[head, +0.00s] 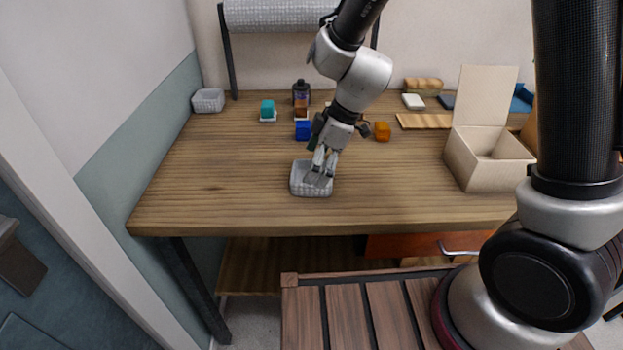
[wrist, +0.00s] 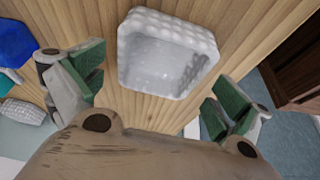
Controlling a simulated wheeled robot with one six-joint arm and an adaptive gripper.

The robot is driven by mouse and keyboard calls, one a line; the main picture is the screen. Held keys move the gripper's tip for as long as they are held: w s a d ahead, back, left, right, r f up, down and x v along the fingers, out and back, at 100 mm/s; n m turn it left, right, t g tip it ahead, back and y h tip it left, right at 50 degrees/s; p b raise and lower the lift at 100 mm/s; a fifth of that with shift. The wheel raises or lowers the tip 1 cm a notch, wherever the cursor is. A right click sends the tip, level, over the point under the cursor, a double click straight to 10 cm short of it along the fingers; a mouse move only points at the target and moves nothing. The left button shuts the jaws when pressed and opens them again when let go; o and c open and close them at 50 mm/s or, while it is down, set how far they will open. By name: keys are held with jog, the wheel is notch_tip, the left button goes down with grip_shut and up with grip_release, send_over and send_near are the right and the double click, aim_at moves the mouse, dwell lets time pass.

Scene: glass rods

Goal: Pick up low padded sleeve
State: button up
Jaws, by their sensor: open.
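The low padded sleeve (head: 296,184) looks like a small pale, bubble-textured open tray on the table, near its front edge. It shows whole in the wrist view (wrist: 168,88), upright and seemingly empty. My gripper (head: 320,171) is over it in the head view and hides part of its inside. In the wrist view my gripper (wrist: 152,88) is open, its green-padded fingers wide apart on the left and right of the sleeve, with nothing between them held. The height of the fingers over the sleeve is hard to tell.
A similar pale basket (head: 208,101) stands at the back left. A blue block (head: 303,130), a dark bottle (head: 301,92), a teal block (head: 267,108) and an orange block (head: 382,131) stand behind. An open cardboard box (head: 483,168) is at right. The table's left front is clear.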

jog(key=shift+x, duration=1.25)
jog(key=c, duration=0.6)
jog(key=shift+c, duration=0.2)
